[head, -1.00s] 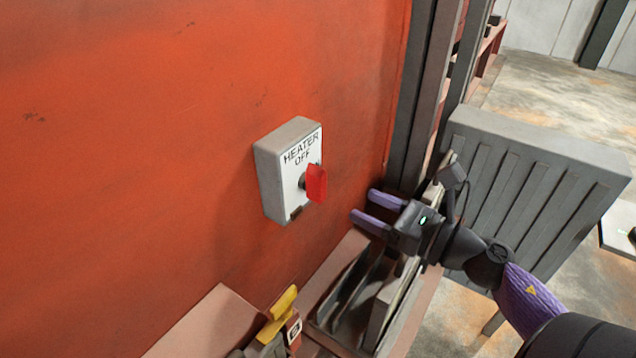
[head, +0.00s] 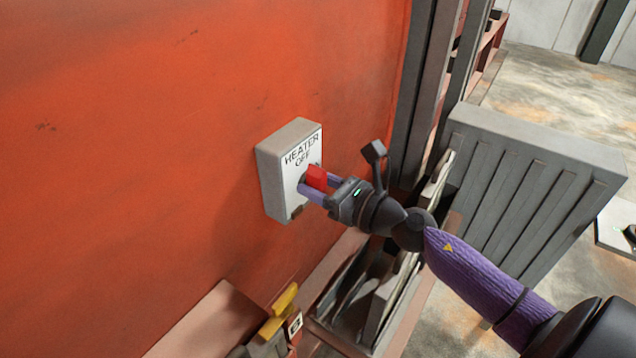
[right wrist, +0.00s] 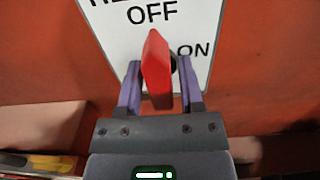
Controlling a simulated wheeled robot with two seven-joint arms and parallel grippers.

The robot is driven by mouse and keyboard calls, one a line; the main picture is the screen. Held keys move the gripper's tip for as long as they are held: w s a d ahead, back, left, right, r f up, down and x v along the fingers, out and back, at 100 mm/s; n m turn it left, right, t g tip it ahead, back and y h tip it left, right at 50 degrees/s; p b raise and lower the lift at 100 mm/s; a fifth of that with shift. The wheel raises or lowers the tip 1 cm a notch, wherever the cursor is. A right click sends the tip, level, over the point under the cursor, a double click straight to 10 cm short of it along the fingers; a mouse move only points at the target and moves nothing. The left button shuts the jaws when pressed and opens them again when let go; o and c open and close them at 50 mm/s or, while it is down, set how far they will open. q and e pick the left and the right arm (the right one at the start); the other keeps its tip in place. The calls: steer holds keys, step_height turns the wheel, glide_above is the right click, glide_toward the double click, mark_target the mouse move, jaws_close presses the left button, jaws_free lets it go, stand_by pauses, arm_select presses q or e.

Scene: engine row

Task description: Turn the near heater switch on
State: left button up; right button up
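The heater switch box (head: 278,176) is a grey box with a white face on the orange wall. Its label reads HEATER and OFF; the right wrist view also shows ON to the right on the white face (right wrist: 200,20). The red knob (head: 316,178) points up toward OFF, and it also shows in the right wrist view (right wrist: 156,70). My right gripper (head: 314,187) has its purple fingers on either side of the knob. In the right wrist view its fingers (right wrist: 157,85) are apart, with narrow gaps beside the knob. My left gripper is not in view.
A yellow-handled item (head: 279,312) sits on the ledge below the box. A rack with grey plates (head: 385,300) stands below my right arm. A large grey ribbed panel (head: 530,190) is to the right. The wall around the box is clear.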

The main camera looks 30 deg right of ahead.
jaws_close()
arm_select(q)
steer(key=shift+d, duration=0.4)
